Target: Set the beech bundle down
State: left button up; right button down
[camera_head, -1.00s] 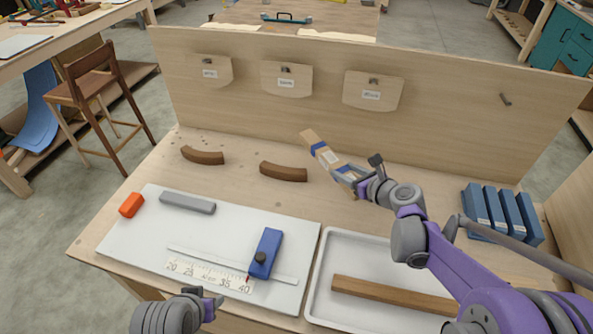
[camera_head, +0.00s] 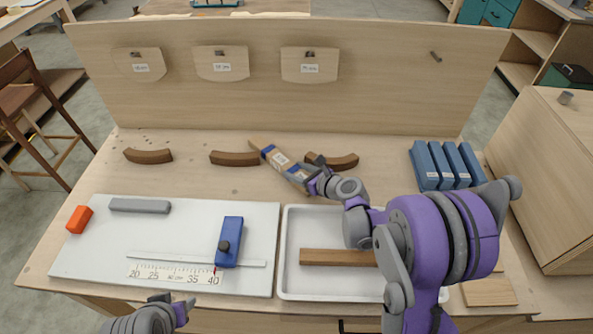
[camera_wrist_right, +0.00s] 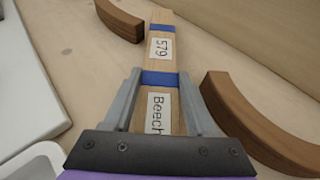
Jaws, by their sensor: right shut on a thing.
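The beech bundle (camera_head: 278,162) is a pale wooden bar with blue bands and white labels. In the right wrist view the beech bundle (camera_wrist_right: 161,70) shows labels reading "579" and "Beech". My right gripper (camera_head: 306,176) is shut on it, with a finger along each side. The bundle lies over the bench top between two dark curved wood pieces; I cannot tell whether it touches the bench. My left gripper (camera_head: 183,308) is at the bottom edge of the head view, apart from everything; its fingers are too small to read.
Curved pieces (camera_head: 234,159) (camera_head: 340,161) lie on either side, another (camera_head: 148,156) further left. A white tray (camera_head: 290,280) holds a brown bar (camera_head: 335,257). A white board (camera_head: 100,240) carries a ruler and blue block (camera_head: 229,242). Blue blocks (camera_head: 426,165) stand right. The upright panel (camera_head: 400,90) closes the back.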

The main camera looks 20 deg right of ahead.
jog(key=shift+c, duration=1)
grip_release()
jog(key=shift+f, duration=0.1)
